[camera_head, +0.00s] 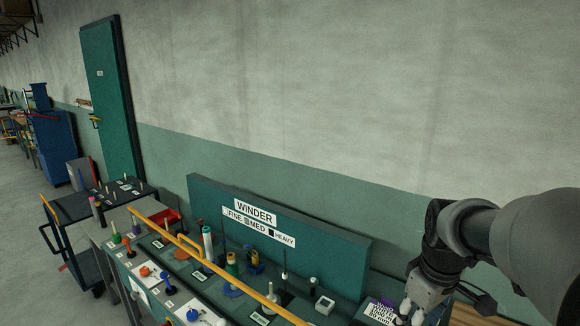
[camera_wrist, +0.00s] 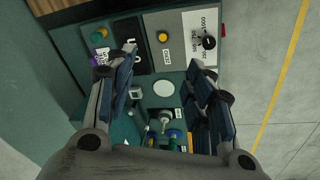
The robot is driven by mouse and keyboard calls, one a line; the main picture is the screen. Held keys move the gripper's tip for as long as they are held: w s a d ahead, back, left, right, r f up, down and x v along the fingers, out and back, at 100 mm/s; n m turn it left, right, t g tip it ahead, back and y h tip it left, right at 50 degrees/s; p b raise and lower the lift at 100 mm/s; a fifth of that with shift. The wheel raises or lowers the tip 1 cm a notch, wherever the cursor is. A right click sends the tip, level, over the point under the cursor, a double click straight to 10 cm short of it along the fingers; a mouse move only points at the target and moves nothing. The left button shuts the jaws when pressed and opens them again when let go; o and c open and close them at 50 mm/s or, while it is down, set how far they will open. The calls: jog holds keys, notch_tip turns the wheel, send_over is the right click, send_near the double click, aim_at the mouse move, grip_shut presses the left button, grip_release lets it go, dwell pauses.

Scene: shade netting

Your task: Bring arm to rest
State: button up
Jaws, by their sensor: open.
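My gripper (camera_head: 418,308) is at the lower right in the head view, at the right end of the winder bench (camera_head: 345,312). My arm comes in from the right edge and bends down to it. In the wrist view my gripper (camera_wrist: 165,75) has its two dark-padded fingers spread wide apart. Nothing is held between them. Below the fingers lies the bench top with a control panel. Part of the bench behind my arm is hidden in the head view.
A green board marked WINDER (camera_head: 255,211) stands along the bench back. A yellow rail (camera_head: 190,251) runs along the bench, with spools and pegs near it. A dark cart (camera_head: 75,207) stands left. In the wrist view a black knob (camera_wrist: 209,43) and yellow button (camera_wrist: 163,37) show.

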jog(key=s+a+m+t, duration=0.1)
jog(key=s+a+m, duration=0.1)
jog(key=s, duration=0.4)
jog(key=s+a+r+m, duration=0.1)
jog(key=s+a+m, duration=0.1)
jog(key=s+a, duration=0.3)
jog(key=s+a+r+m+t+b, duration=0.1)
jog(key=s+a, duration=0.2)
jog(key=s, duration=0.6)
jog(key=shift+s+a+m+t+y, duration=0.15)
jog(key=shift+a+m+t+y, duration=0.15)
jog(key=shift+a+m, duration=0.1)
